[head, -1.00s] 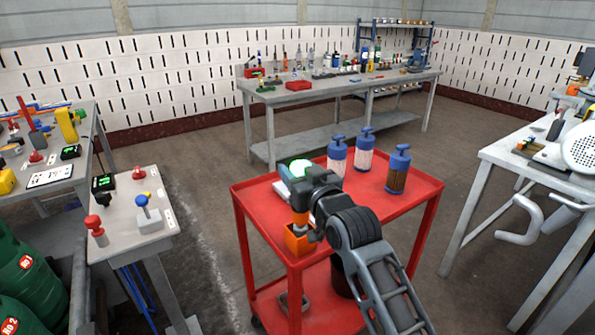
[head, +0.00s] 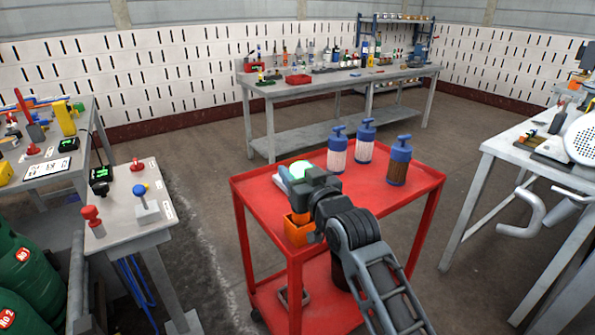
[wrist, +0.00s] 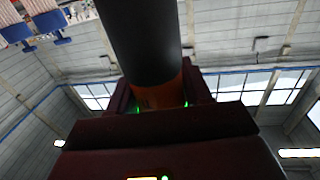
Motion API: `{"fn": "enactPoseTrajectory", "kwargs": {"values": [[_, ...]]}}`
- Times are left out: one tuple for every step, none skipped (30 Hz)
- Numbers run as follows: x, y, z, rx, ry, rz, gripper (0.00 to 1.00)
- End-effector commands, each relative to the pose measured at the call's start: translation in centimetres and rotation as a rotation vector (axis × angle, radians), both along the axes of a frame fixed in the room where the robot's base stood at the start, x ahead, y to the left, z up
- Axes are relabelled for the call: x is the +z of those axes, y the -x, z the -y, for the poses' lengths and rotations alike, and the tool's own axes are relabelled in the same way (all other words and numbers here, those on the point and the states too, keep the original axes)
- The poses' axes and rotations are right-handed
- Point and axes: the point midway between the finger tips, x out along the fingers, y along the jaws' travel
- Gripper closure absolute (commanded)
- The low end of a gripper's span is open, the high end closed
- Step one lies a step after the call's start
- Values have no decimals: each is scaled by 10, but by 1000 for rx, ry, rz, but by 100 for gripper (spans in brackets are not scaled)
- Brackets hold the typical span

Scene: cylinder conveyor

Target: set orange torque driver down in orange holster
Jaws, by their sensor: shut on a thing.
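My gripper (head: 304,205) is over the near left corner of the red cart, directly above the orange holster (head: 297,236). It is shut on the orange torque driver (wrist: 158,97). In the wrist view the driver's wide black end (wrist: 140,45) rises between the jaws, with its orange body just below. In the head view only a little orange shows under the gripper, right at the holster's mouth. The driver's lower end is hidden there, so I cannot tell how deep it sits in the holster.
The red cart (head: 410,183) also holds several blue-capped cylinders (head: 399,165) and a green-lit item (head: 299,169) behind my gripper. A small table with red and blue knobs (head: 134,214) stands left. A grey workbench (head: 500,152) stands right.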

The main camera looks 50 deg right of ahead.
Motion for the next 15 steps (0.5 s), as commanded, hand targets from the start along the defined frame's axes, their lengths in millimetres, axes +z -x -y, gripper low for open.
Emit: {"fn": "enactPoseTrajectory", "kwargs": {"values": [[2, 0, 0, 0, 2, 4, 100], [2, 0, 0, 0, 2, 4, 100], [2, 0, 0, 0, 2, 4, 100], [2, 0, 0, 0, 2, 4, 100], [2, 0, 0, 0, 2, 4, 100], [2, 0, 0, 0, 2, 4, 49], [2, 0, 0, 0, 2, 4, 47], [2, 0, 0, 0, 2, 4, 44], [2, 0, 0, 0, 1, 3, 40], [2, 0, 0, 0, 1, 3, 37], [1, 0, 0, 0, 1, 3, 34], [1, 0, 0, 0, 1, 3, 30], [1, 0, 0, 0, 1, 2, 27], [1, 0, 0, 0, 1, 2, 24], [1, 0, 0, 0, 1, 2, 22]]}}
